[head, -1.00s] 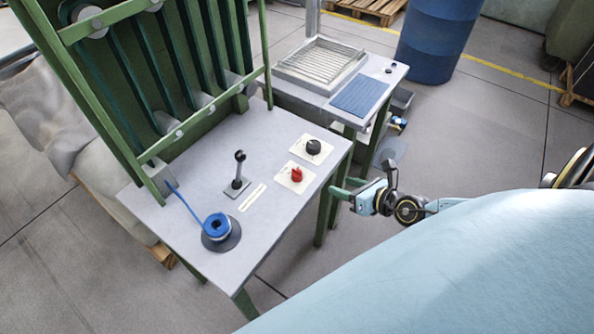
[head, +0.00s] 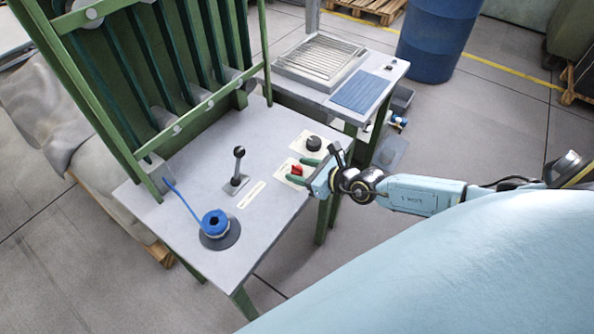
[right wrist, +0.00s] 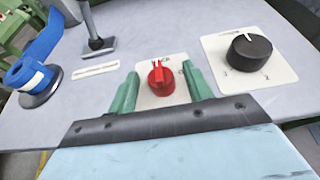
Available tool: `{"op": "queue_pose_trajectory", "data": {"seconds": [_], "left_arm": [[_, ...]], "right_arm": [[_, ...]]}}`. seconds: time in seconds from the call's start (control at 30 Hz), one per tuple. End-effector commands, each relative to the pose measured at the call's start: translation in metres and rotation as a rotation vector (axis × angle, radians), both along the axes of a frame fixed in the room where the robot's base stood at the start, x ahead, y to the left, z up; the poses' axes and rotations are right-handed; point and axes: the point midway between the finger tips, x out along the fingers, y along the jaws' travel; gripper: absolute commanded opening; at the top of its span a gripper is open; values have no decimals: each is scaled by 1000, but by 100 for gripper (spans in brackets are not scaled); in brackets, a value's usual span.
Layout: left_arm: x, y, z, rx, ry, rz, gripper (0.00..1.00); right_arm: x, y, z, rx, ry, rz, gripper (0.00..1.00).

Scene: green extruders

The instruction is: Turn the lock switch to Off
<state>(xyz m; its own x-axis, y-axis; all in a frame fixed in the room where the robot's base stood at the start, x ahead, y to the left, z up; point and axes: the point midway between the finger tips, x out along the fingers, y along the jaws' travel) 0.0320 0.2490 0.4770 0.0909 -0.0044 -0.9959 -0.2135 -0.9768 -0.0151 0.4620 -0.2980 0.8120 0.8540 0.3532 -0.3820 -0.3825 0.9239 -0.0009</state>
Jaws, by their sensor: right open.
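The red lock switch (head: 296,170) is a knob on a pale square plate on the grey table (head: 262,215). In the right wrist view the red knob (right wrist: 160,80) stands upright in the picture with its pale mark pointing up; the plate's lettering is partly hidden. My right gripper (head: 299,171) is open, its green fingers on either side of the knob. In the right wrist view the fingers (right wrist: 160,90) show gaps to the knob on both sides. My left gripper is not in view.
A black dial (head: 314,143) on its own plate sits beside the red switch. A black lever (head: 238,168) and a blue spool (head: 215,225) stand farther left on the table. A green frame (head: 135,90) rises at the back. A second bench (head: 345,70) and blue barrel (head: 433,40) stand beyond.

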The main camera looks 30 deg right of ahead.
Motion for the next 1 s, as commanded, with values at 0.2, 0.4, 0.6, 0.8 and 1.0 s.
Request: {"op": "queue_pose_trajectory", "data": {"seconds": [0.2,0.4,0.6,0.8,1.0], "left_arm": [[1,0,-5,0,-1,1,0],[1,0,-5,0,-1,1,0],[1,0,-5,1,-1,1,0],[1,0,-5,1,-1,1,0],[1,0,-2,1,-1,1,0]], "right_arm": [[14,5,-7,0,1,0,51],[14,6,-7,-1,2,0,51],[14,6,-7,0,1,0,36],[14,6,-7,0,1,0,10],[14,7,-6,1,2,-6,7]]}}
